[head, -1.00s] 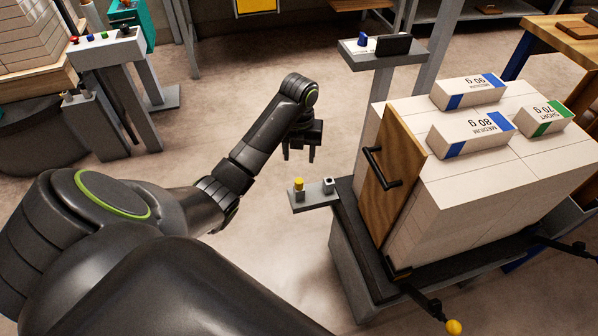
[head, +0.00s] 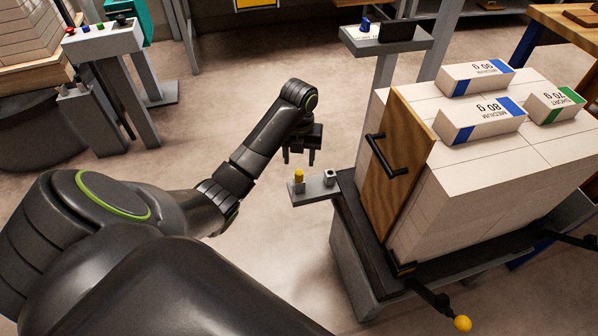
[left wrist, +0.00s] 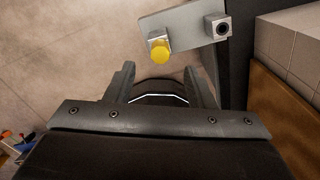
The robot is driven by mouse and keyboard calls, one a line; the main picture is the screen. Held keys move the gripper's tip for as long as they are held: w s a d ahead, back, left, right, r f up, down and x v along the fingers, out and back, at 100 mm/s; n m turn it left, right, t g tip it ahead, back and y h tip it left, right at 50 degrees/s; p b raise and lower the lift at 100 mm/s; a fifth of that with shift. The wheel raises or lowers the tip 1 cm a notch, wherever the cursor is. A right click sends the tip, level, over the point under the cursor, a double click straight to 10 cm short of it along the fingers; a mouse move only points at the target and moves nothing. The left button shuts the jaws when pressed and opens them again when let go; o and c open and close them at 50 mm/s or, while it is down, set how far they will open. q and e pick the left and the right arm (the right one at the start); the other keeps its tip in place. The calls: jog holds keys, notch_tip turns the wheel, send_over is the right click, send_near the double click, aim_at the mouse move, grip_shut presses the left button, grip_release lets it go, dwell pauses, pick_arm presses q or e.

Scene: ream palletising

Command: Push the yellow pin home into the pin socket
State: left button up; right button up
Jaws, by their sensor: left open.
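The yellow pin (head: 299,175) stands upright in a small grey block near the outer end of a flat grey shelf (head: 316,190). It also shows in the left wrist view (left wrist: 160,50), just beyond my fingertips. A second small block with a dark round hole (left wrist: 223,27), which looks like the pin socket, sits at the shelf's inner end, to the right of the pin; it also shows in the head view (head: 330,177). My left gripper (head: 298,160) is open and empty, fingers pointing down, close to the pin but apart from it. My right gripper is not in view.
A cart (head: 352,265) beside the shelf carries stacked white reams behind a wooden board (head: 392,190) with a black handle (head: 384,157). A small grey stand (head: 385,42) rises behind it. A button console (head: 103,40) stands at the left. The floor left of the shelf is clear.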

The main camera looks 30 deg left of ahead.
aim_at(299, 172)
pick_arm(q)
jog(key=shift+f+b, duration=0.65)
jog(key=shift+f, duration=2.4)
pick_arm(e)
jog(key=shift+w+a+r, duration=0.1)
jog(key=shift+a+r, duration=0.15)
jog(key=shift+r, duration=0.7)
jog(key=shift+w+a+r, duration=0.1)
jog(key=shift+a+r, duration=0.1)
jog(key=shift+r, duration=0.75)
pick_arm(q)
jog(key=shift+c, duration=0.3)
grip_shut()
jog(key=shift+r, duration=0.15)
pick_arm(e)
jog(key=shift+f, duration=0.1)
